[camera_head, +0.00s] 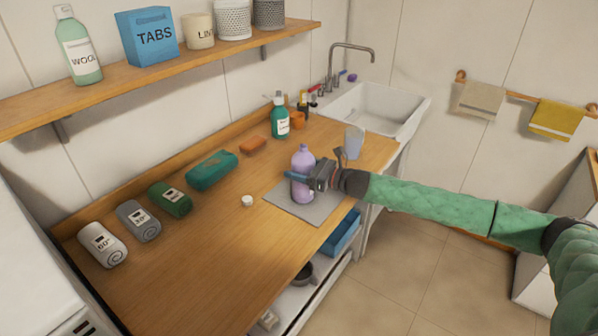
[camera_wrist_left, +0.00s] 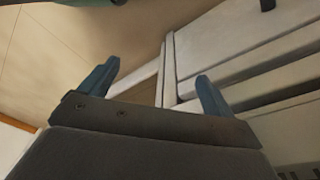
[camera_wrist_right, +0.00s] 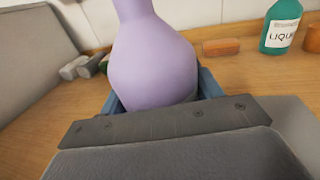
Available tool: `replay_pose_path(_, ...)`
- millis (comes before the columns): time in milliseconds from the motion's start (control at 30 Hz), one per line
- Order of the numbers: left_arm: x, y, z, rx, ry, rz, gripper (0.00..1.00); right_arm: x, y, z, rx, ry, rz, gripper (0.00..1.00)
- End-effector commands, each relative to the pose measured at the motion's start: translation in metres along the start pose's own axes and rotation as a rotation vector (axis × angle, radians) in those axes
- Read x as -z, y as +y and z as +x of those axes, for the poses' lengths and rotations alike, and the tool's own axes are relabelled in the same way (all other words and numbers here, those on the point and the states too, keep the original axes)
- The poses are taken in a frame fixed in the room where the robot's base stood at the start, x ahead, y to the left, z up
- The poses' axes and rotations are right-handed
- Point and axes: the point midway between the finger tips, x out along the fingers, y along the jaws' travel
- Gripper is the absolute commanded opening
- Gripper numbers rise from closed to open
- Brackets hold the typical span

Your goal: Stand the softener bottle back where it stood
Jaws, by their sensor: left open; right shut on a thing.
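The softener bottle, a lavender bottle (camera_head: 303,160), is upright over the grey mat (camera_head: 290,212) on the wooden counter. I cannot tell whether its base touches the mat. My right gripper (camera_head: 301,180) is shut on its body from the right. In the right wrist view the bottle (camera_wrist_right: 155,55) fills the space between the fingers; its top is cut off and its base is hidden. My left gripper (camera_wrist_left: 157,71) shows only in the left wrist view, open and empty, away from the counter top.
A small white cap (camera_head: 247,201) lies left of the mat. A clear cup (camera_head: 354,142) stands behind it, near the sink (camera_head: 375,108). A green bottle (camera_head: 279,117), an orange bar (camera_head: 253,145) and rolled towels (camera_head: 139,220) line the back. The front left counter is clear.

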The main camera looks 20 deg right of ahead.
Motion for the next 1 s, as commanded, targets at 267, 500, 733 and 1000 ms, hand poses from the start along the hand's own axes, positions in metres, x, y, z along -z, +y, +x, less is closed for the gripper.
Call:
replay_pose_path(267,0.0013,0.0002,-0.0026,-0.001,-0.001,-0.001,0.89,0.0008,-0.0001,0.0002,0.0,-0.002,-0.002,0.25)
replay_pose_path(500,0.003,0.0011,-0.0062,-0.002,-0.003,-0.002,0.89,0.0033,-0.0001,0.0002,0.0,-0.002,-0.001,0.25)
replay_pose_path(733,0.0022,0.0017,-0.0065,-0.003,-0.005,-0.003,0.89,0.0033,0.0,0.0001,0.0,-0.001,-0.001,0.86)
replay_pose_path(1000,0.003,0.0017,-0.0082,-0.002,0.0,-0.003,0.89,0.0008,-0.0001,0.0001,0.0,-0.001,-0.001,0.86)
